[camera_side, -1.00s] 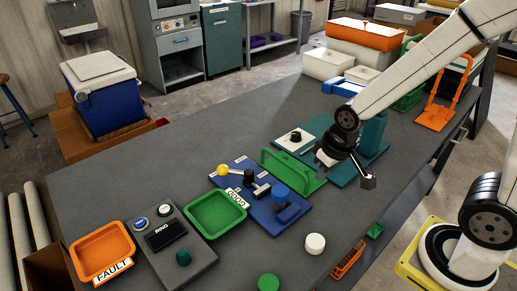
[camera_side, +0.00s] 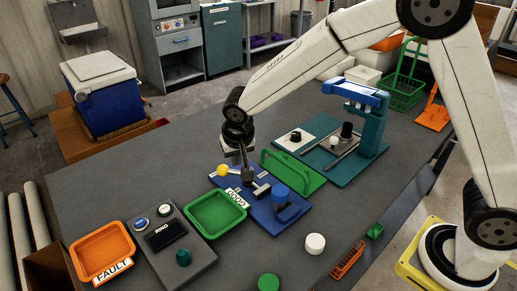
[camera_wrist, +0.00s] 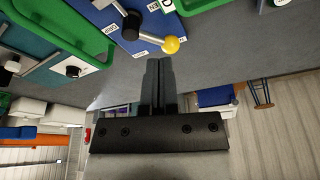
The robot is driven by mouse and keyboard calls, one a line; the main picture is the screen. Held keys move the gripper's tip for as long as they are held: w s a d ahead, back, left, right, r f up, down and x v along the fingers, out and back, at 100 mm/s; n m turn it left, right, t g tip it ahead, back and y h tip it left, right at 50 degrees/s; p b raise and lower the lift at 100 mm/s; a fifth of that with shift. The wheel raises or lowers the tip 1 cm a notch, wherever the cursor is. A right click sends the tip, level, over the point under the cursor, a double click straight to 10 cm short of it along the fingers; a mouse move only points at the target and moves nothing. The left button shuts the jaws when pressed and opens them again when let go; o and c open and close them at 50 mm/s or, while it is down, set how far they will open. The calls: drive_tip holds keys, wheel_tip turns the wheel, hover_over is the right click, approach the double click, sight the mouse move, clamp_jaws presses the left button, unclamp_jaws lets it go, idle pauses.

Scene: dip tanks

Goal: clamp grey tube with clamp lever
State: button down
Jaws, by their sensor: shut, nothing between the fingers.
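The clamp lever (camera_side: 234,166) ends in a yellow ball and sits on a blue base plate (camera_side: 291,222) near the table's middle. In the wrist view its yellow ball (camera_wrist: 171,44) and metal arm (camera_wrist: 150,37) show just beyond my fingers, over the blue plate. My gripper (camera_side: 246,178) points down beside the lever, close to the yellow ball; I cannot tell if they touch. In the wrist view my fingers (camera_wrist: 158,75) are together and empty. I cannot make out a grey tube for certain.
A green tray (camera_side: 215,213) labelled GOOD, an orange tray (camera_side: 101,251) labelled FAULT and a grey control box (camera_side: 168,238) lie left of the plate. A green handled rack (camera_side: 292,172) and a teal press (camera_side: 370,130) stand to its right.

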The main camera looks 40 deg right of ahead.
sight(235, 174)
drive_tip(key=shift+w+a, duration=0.5)
drive_tip(key=shift+a, duration=0.1)
drive_tip(key=shift+f, duration=0.15)
drive_tip(key=x, duration=0.9)
drive_tip(key=shift+d+f, duration=0.1)
drive_tip(key=shift+f, duration=0.1)
drive_tip(key=shift+w+d+f, duration=0.15)
drive_tip(key=shift+w, duration=0.25)
drive_tip(key=shift+w+d+f, duration=0.15)
drive_tip(key=shift+w+f, duration=0.05)
drive_tip(key=shift+w, duration=0.15)
drive_tip(key=shift+w+d+f, duration=0.1)
drive_tip(key=shift+w+d, duration=0.1)
drive_tip(key=shift+w, duration=0.4)
drive_tip(key=shift+w+d+f, duration=0.1)
drive_tip(key=shift+w+d, duration=0.15)
drive_tip(key=shift+w, duration=0.35)
